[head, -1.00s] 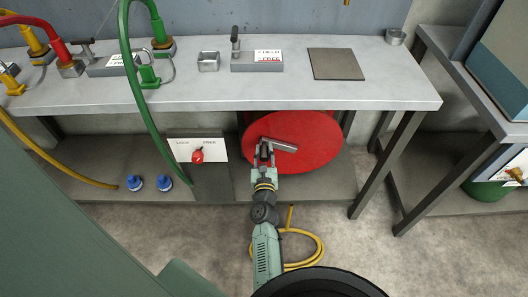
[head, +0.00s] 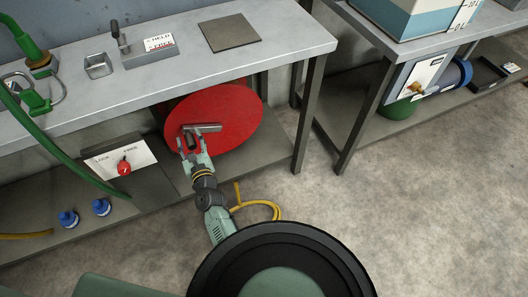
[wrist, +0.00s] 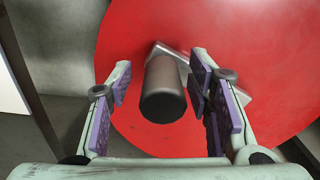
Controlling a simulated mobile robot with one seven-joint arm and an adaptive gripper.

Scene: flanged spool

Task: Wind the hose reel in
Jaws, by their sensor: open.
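The hose reel's red flange (head: 232,112) stands upright under the bench and also fills much of the wrist view (wrist: 255,40). A grey crank arm (head: 206,128) lies across its face, with a dark cylindrical handle (wrist: 163,92) sticking out toward the wrist camera. My gripper (head: 189,139) is at the crank's left end. In the wrist view my gripper (wrist: 160,88) is open, with one finger on each side of the handle and gaps visible. A yellow hose (head: 262,208) lies coiled on the floor below the reel.
A panel marked LOCK and FREE with a red knob (head: 124,167) stands left of the reel. A bench leg (head: 308,115) stands right of the reel. The floor at right is clear.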

